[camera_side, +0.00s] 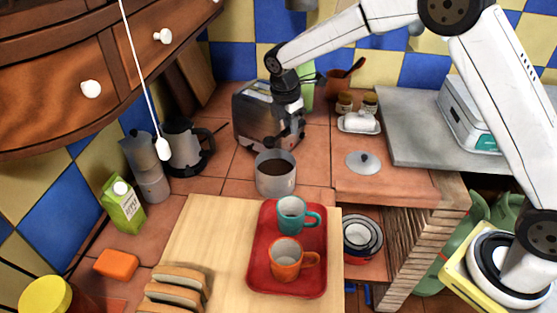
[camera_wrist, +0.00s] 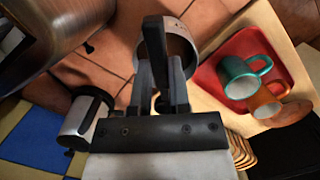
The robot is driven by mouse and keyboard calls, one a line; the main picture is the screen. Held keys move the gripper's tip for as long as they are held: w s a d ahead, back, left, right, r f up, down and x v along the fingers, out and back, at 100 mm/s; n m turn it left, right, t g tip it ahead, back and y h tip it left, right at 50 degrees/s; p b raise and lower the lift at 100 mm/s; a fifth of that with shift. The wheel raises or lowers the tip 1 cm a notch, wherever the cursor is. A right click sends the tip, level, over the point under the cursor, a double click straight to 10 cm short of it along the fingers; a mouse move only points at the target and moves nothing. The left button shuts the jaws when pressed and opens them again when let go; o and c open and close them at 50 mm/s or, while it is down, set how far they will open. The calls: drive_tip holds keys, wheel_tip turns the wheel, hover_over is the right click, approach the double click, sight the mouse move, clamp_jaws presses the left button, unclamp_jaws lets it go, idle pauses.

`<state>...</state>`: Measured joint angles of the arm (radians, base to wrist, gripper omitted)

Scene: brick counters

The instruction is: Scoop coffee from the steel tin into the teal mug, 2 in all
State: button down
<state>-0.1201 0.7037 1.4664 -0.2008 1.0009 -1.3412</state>
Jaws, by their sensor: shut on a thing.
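The steel tin (camera_side: 275,180) stands open on the tiled counter, with dark coffee in it. Its curved wall and rim also show in the wrist view (camera_wrist: 183,42), partly behind my fingers. The teal mug (camera_side: 290,217) stands upright on the red tray, with a pale inside; it also shows in the wrist view (camera_wrist: 240,78). My gripper (camera_side: 281,143) is above and just behind the tin. In the wrist view my gripper (camera_wrist: 161,88) is shut on a dark narrow handle (camera_wrist: 154,42), seemingly of a scoop. The scoop's bowl and any load in it are hidden.
An orange mug (camera_side: 285,261) stands near the teal mug on the red tray (camera_side: 259,235). A toaster (camera_side: 252,112) is close behind my gripper. A kettle (camera_side: 185,148) and moka pot (camera_side: 147,165) stand left. A round lid (camera_side: 363,163) lies right. A cord hangs at left.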

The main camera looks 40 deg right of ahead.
sight(282, 134)
drive_tip(key=shift+a+f, duration=0.1)
drive_tip(key=shift+a, duration=0.05)
drive_tip(key=shift+a+f+h, duration=0.25)
drive_tip(key=shift+a+h, duration=0.15)
drive_tip(key=shift+h, duration=0.5)
drive_tip(key=shift+a+f+h, duration=0.2)
drive_tip(key=shift+a+h, duration=0.15)
drive_tip(key=shift+h, duration=0.55)
drive_tip(key=h, duration=0.1)
drive_tip(key=a+f+h, duration=0.1)
drive_tip(key=h, duration=0.1)
drive_tip(key=shift+a+f+h, duration=0.1)
drive_tip(key=shift+a+h, duration=0.1)
drive_tip(key=shift+h, duration=0.1)
drive_tip(key=shift+f, duration=2.35)
drive_tip(key=shift+d+r+y, duration=0.2)
drive_tip(key=shift+r+y, duration=0.45)
drive_tip(key=shift+r, duration=0.5)
drive_tip(key=shift+d+r+y, duration=0.2)
drive_tip(key=shift+r+y, duration=0.45)
drive_tip(key=shift+r, duration=0.45)
drive_tip(key=shift+d+r+y, duration=0.55)
drive_tip(key=shift+r+y, duration=0.15)
drive_tip(key=shift+y, duration=0.55)
drive_tip(key=shift+d+r+y, duration=0.5)
drive_tip(key=shift+r+y, duration=0.15)
drive_tip(key=shift+y, duration=0.6)
